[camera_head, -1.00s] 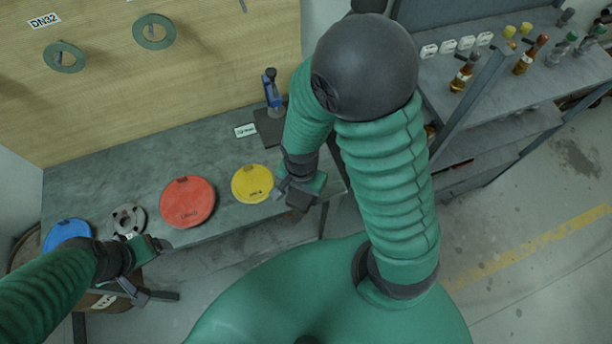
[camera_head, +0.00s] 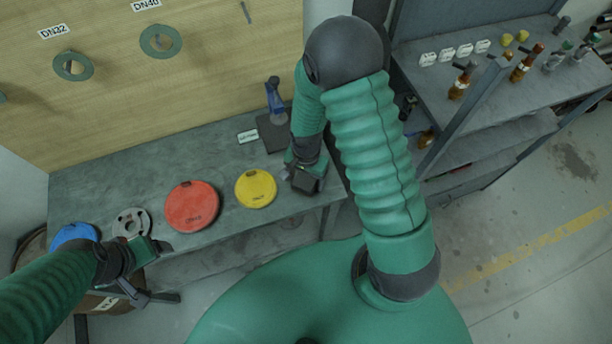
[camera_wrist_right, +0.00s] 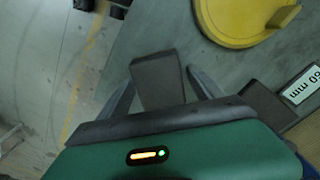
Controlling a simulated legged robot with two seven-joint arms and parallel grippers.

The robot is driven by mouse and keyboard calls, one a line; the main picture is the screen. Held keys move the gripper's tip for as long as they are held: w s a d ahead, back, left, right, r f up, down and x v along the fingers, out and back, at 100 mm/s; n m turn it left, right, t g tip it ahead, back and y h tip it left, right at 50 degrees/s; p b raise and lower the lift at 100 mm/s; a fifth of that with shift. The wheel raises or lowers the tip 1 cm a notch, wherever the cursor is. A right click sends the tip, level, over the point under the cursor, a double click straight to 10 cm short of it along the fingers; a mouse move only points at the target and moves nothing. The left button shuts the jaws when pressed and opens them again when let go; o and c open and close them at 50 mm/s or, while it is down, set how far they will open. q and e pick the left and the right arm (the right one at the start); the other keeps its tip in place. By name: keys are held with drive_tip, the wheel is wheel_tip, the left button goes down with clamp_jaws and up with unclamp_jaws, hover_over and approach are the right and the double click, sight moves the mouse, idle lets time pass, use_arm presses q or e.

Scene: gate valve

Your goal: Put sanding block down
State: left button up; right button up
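The sanding block (camera_wrist_right: 158,82) is a dark grey block between the two fingertips of my right gripper in the right wrist view. In the head view my right gripper (camera_head: 304,182) is over the right end of the grey workbench (camera_head: 225,148), just right of the yellow disc (camera_head: 256,189). Whether the block touches the bench is unclear. My left gripper (camera_head: 150,292) is at the bench's front left, below the grey flange (camera_head: 131,223); its finger opening is unclear.
A red disc (camera_head: 192,206) and a blue disc (camera_head: 74,237) lie left on the bench.

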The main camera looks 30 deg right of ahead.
sight(306, 178)
drive_tip(key=shift+r, duration=0.1)
drive_tip(key=shift+r, duration=0.4)
wheel_tip(306, 178, up, 11)
drive_tip(key=s+a+n+t+b, duration=0.1)
drive_tip(key=n, duration=0.3)
drive_tip(key=s+a+n+b, duration=0.1)
drive_tip(key=n+b, duration=0.1)
drive_tip(key=n, duration=0.1)
drive_tip(key=s+a+n+t+b, duration=0.1)
drive_tip(key=s+n, duration=0.1)
drive_tip(key=n, duration=0.2)
drive_tip(key=shift+a+f+n+t, duration=0.1)
drive_tip(key=shift+a+n+t, duration=0.2)
drive_tip(key=shift+a, duration=0.05)
drive_tip(key=shift+o, duration=0.3)
